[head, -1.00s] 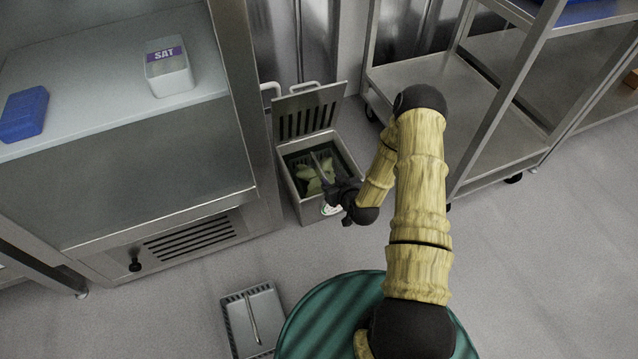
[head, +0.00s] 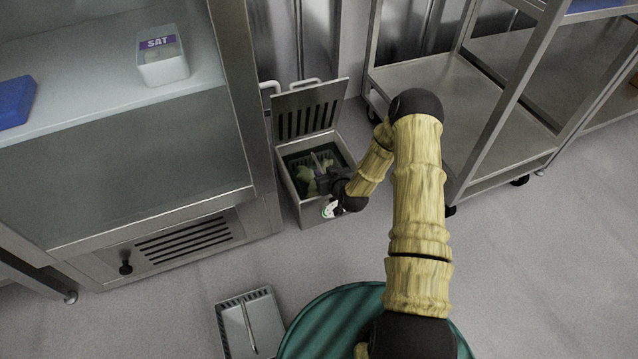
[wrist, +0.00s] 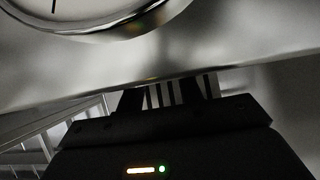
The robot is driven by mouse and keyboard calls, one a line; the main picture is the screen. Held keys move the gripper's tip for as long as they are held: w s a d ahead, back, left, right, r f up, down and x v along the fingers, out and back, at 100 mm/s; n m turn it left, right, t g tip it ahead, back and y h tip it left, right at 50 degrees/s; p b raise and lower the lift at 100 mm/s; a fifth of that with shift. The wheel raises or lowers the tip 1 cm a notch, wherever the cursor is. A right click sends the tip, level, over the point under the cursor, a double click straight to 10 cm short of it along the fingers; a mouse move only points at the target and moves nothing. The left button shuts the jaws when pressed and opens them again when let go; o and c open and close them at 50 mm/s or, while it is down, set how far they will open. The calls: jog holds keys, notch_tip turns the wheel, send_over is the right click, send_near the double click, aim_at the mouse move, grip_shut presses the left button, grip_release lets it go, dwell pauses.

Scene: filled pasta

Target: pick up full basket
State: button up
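A dark wire basket (head: 297,158) with pale green filled pasta (head: 305,172) in it sits inside a small open metal cooker (head: 312,207) on the floor. A thin upright part, perhaps the basket's handle, rises from it. My gripper (head: 322,178) is at the cooker's right front, over the rim and close to the basket. In the wrist view my gripper's two dark fingers (wrist: 163,98) stand apart, with light and dark bars showing between them. I cannot tell whether they touch the basket. My gripper partly hides the basket's right side.
The cooker's slotted lid (head: 308,108) stands open behind. A round dial (head: 330,208) is on its front, also in the wrist view (wrist: 75,12). A metal cabinet (head: 150,170) is close on the left, a wheeled rack (head: 450,95) on the right. A grey tray (head: 235,325) lies on the floor.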

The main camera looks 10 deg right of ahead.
aim_at(322, 170)
jog(key=shift+b+x, duration=1.45)
jog(key=shift+x, duration=0.55)
grip_shut()
jog(key=shift+d, duration=0.1)
